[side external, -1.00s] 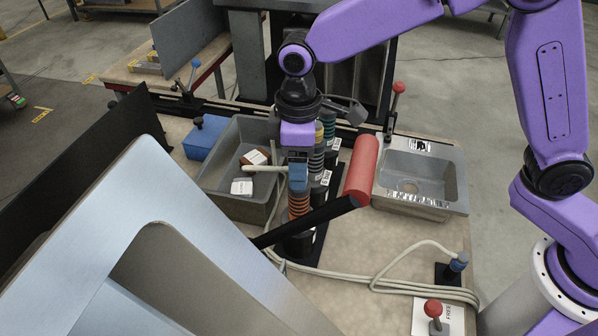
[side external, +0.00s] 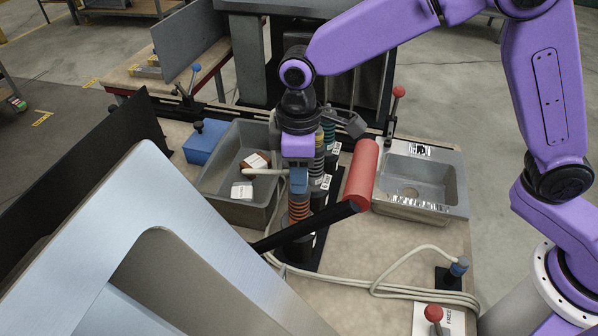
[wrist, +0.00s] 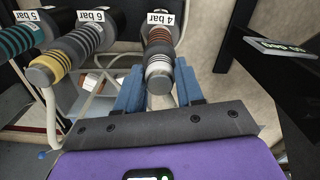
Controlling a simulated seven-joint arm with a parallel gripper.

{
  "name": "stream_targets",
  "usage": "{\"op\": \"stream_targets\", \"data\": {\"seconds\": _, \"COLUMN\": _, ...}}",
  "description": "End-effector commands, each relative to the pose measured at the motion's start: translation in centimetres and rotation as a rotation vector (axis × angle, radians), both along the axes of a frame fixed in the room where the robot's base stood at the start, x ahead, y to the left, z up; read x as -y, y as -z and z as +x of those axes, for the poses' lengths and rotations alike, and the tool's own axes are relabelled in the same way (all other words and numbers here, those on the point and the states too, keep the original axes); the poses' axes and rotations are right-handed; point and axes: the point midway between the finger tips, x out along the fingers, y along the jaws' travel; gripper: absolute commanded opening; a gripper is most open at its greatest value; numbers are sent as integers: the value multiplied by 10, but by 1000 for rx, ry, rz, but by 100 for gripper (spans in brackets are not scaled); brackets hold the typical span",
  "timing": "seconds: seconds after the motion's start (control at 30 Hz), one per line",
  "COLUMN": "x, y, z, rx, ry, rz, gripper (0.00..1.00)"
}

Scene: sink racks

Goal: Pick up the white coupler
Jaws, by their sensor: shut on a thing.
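My gripper (side external: 299,181) points down over the front of a row of ringed columns, its two blue fingers on either side of the column labelled 4 bar. In the wrist view the fingers (wrist: 160,92) are shut on the white coupler (wrist: 159,76), a pale, silvery-ended piece with white rings. Orange-brown rings (wrist: 160,38) show on the column behind it, and orange rings (side external: 299,211) show below the fingers in the side view. There the fingers largely hide the coupler. I cannot tell whether it is apart from the column.
The yellow-ended 6 bar column (wrist: 42,74) and teal 5 bar column (wrist: 18,38) stand close by. A grey bin (side external: 213,182) is left, a sink (side external: 445,194) right. A red cylinder on a black bar (side external: 361,174) is close to the gripper. Pale hoses (side external: 345,284) cross the bench.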

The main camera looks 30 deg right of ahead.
Motion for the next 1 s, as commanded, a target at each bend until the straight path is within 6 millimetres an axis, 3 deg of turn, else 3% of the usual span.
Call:
{"op": "stream_targets", "data": {"seconds": 0.27, "x": 0, "y": -31, "z": 0, "rx": 4, "ry": 0, "rz": 5, "gripper": 6}}
{"op": "stream_targets", "data": {"seconds": 0.6, "x": 32, "y": -91, "z": -41, "rx": 6, "ry": -2, "rz": 6, "gripper": 6}}
{"op": "stream_targets", "data": {"seconds": 1.0, "x": 74, "y": -119, "z": -94, "rx": 3, "ry": -1, "rz": 3, "gripper": 6}}
